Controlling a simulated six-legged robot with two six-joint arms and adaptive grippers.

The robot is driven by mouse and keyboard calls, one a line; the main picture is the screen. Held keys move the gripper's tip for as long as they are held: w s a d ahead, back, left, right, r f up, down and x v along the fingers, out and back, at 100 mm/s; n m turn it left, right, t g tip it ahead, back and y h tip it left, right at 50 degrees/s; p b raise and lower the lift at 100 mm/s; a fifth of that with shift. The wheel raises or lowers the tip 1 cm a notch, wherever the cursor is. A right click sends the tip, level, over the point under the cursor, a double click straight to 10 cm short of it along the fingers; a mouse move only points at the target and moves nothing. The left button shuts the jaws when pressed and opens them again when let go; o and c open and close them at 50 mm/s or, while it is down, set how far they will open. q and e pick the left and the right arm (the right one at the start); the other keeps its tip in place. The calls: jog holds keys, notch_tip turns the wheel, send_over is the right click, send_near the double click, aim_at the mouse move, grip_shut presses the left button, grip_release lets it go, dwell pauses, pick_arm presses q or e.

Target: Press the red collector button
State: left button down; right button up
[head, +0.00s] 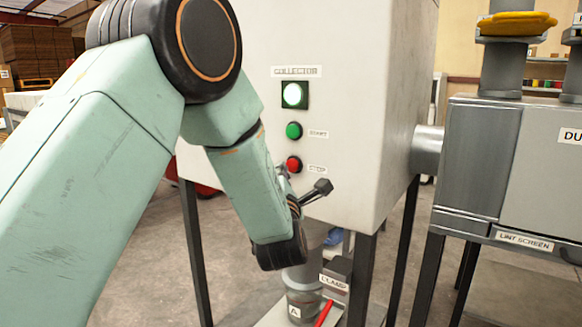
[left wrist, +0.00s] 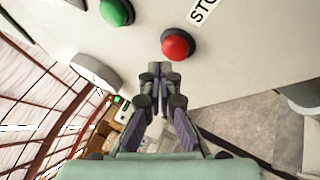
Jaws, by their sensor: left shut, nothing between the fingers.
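The red button (head: 293,165), labelled STOP, is on the front of the pale collector cabinet (head: 360,110), below the green START button (head: 293,130). It also shows in the left wrist view (left wrist: 178,45), just beyond and slightly right of my fingertips. My left gripper (head: 285,171) is shut and empty, close to the red button at its lower left. Its closed fingertips also show in the left wrist view (left wrist: 159,68). Whether they touch the button, I cannot tell. My right gripper is in neither view.
A lit lamp (head: 294,94) sits above the green button, under the COLLECTOR label (head: 296,71). Below the cabinet are a jar (head: 303,304) marked A and a CLAMP part with a red handle (head: 325,313). A grey lint screen unit (head: 470,150) stands right.

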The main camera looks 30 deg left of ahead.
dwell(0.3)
pick_arm(q)
jog(key=shift+w, duration=0.4)
jog(key=shift+w+b, duration=0.45)
jog(key=shift+w, duration=0.05)
dwell(1.0)
jog(key=shift+s, duration=0.95)
jog(key=shift+s+a+b, duration=0.2)
jog(key=shift+s+b, duration=0.4)
jog(key=shift+s, duration=1.9)
